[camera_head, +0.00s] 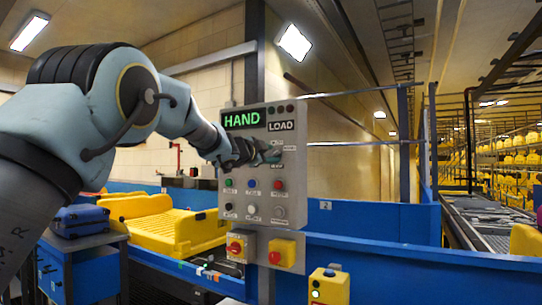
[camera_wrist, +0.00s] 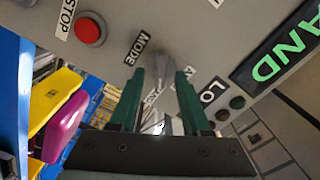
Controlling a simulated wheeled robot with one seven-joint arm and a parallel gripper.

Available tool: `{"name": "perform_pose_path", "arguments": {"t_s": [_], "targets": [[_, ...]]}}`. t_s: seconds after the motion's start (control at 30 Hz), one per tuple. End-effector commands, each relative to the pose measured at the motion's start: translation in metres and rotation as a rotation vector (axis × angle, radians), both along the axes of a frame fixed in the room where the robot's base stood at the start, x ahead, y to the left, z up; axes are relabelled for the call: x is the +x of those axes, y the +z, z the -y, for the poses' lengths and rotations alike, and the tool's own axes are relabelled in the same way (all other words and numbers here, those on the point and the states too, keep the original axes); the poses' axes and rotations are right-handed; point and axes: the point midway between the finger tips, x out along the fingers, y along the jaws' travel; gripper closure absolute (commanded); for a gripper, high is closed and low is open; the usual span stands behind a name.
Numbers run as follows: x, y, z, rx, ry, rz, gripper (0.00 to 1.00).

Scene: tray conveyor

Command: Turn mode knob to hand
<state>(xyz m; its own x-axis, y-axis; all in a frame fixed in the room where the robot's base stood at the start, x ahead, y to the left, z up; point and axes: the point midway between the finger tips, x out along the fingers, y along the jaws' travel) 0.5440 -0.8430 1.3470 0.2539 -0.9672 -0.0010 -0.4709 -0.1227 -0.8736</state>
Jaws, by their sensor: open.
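The grey control panel (camera_head: 292,205) stands upright on a dark post, and its display (camera_head: 243,118) reads HAND in green letters. A LOAD label (camera_head: 281,126) is beside it. My gripper (camera_head: 268,155) is at the upper part of the panel. In the wrist view, the grey mode knob (camera_wrist: 157,68) is below the MODE label (camera_wrist: 138,47), between the two green fingers of my gripper (camera_wrist: 160,75). The fingers are apart, one on each side of the knob. I cannot tell if either touches it. In the head view, my gripper hides the knob.
A red button (camera_wrist: 90,29) with a STOP label is beside the knob. Lower on the panel are several buttons. A yellow tray (camera_head: 170,228) and blue case (camera_head: 80,221) are at left.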

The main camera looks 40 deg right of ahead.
Motion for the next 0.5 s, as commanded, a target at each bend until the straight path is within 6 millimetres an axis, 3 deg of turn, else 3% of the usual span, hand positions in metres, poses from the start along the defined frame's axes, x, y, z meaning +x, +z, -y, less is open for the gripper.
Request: {"name": "perform_pose_path", "arguments": {"t_s": [0.5], "targets": [[-0.021, -0.002, -0.083, -0.002, 0.001, 0.000, 0.53]]}}
